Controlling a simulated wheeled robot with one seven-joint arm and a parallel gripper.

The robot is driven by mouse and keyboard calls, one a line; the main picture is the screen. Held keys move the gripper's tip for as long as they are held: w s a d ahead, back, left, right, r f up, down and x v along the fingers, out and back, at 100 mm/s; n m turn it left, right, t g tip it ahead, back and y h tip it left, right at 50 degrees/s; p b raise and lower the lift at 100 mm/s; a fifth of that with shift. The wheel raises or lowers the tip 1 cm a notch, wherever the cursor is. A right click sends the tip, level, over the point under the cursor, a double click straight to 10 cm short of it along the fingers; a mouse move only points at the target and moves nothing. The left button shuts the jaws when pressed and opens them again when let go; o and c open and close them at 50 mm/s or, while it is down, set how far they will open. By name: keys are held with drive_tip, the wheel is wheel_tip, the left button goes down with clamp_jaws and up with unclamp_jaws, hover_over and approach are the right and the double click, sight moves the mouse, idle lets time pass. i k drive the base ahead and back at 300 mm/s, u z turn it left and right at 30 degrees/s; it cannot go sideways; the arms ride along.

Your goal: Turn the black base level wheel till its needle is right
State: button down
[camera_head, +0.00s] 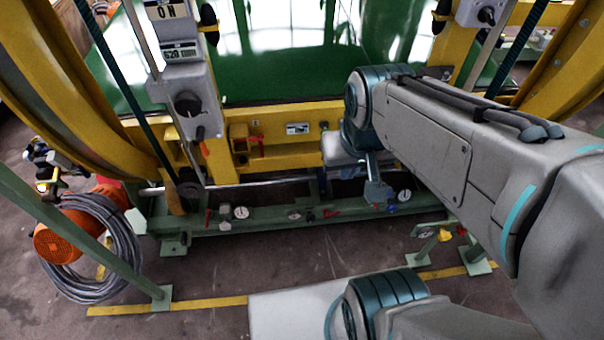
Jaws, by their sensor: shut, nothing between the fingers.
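A green base rail (270,222) runs across the middle of the view, with several round dials on it. A white dial (241,212) sits at its left, a smaller dial (294,215) near its middle, and another white dial (404,195) at its right. Their needles are too small to read. I cannot tell which small dark part on the base is the black level wheel. My gripper (378,193) is shut and empty above the right part of the rail, left of the right white dial. My arm hides part of the area behind it.
A yellow frame (285,157) stands behind the rail. A grey box with a black knob (187,104) is at upper left. An orange reel (58,238) with coiled grey cable (95,250) lies at left. Floor in front of the rail is mostly clear.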

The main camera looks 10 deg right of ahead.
sight(311, 218)
drive_tip(key=z, duration=2.25)
drive_tip(key=k, duration=1)
drive_tip(key=u, duration=1.5)
drive_tip(key=i, duration=0.5)
drive_tip(key=z, duration=0.05)
